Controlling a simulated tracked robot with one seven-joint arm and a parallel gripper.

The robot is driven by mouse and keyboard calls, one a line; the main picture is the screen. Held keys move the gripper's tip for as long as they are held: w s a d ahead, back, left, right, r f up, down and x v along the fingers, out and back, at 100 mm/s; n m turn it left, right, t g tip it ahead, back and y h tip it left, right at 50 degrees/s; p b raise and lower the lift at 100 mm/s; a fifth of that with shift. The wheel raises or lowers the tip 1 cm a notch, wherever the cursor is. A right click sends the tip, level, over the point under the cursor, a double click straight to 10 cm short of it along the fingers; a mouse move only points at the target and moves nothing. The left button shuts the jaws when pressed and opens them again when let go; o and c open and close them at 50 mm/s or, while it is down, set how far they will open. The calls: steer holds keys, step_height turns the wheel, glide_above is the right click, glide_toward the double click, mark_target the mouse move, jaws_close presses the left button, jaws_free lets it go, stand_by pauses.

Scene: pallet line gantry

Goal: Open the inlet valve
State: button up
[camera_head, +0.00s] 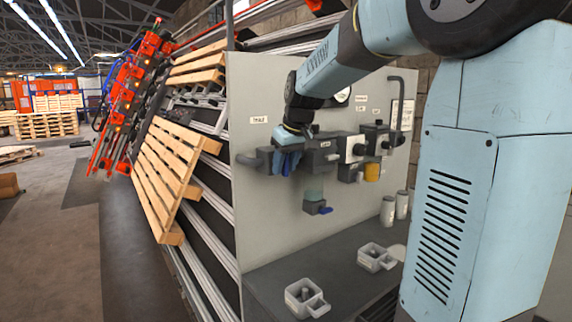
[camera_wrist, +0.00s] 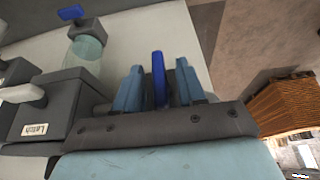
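My gripper (camera_head: 288,162) is at the left end of a row of dark fittings on the grey upright panel (camera_head: 262,90). In the wrist view its two light blue fingers (camera_wrist: 158,90) stand on either side of a dark blue lever (camera_wrist: 158,75). Narrow gaps seem to show between the lever and both fingers, so the gripper looks open around it. The dark valve body (camera_head: 248,158) shows just left of the fingers in the head view. The lever's base is hidden behind my gripper. A small label (camera_head: 259,119) above is too small to read surely.
A dark box labelled "Latch" (camera_wrist: 35,120) is close beside my gripper. A clear bowl (camera_wrist: 86,48) and a second blue handle (camera_head: 325,211) are below. Grey cups (camera_head: 304,298) stand on the ledge. A tilted wooden pallet (camera_head: 165,175) is to the left.

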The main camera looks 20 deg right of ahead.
steer(key=shift+c, duration=0.5)
jaws_close()
steer(key=shift+y, duration=0.3)
steer(key=y, duration=0.2)
steer(key=m+g+y, duration=0.1)
steer(key=shift+w+d, duration=0.1)
steer(key=shift+d, duration=0.15)
steer(key=y, duration=0.3)
steer(key=shift+d+f+m+g+y, duration=0.1)
steer(key=shift+m+g+y, duration=0.2)
steer(key=shift+m+g, duration=0.1)
steer(key=m+y, duration=0.1)
steer(key=y, duration=0.2)
steer(key=shift+f+g+y, duration=0.1)
steer(key=shift+g+y, duration=0.2)
steer(key=shift+y, duration=0.1)
steer(key=shift+f+m+y, duration=0.1)
steer(key=shift+m+y, duration=0.3)
steer(key=shift+y, duration=1)
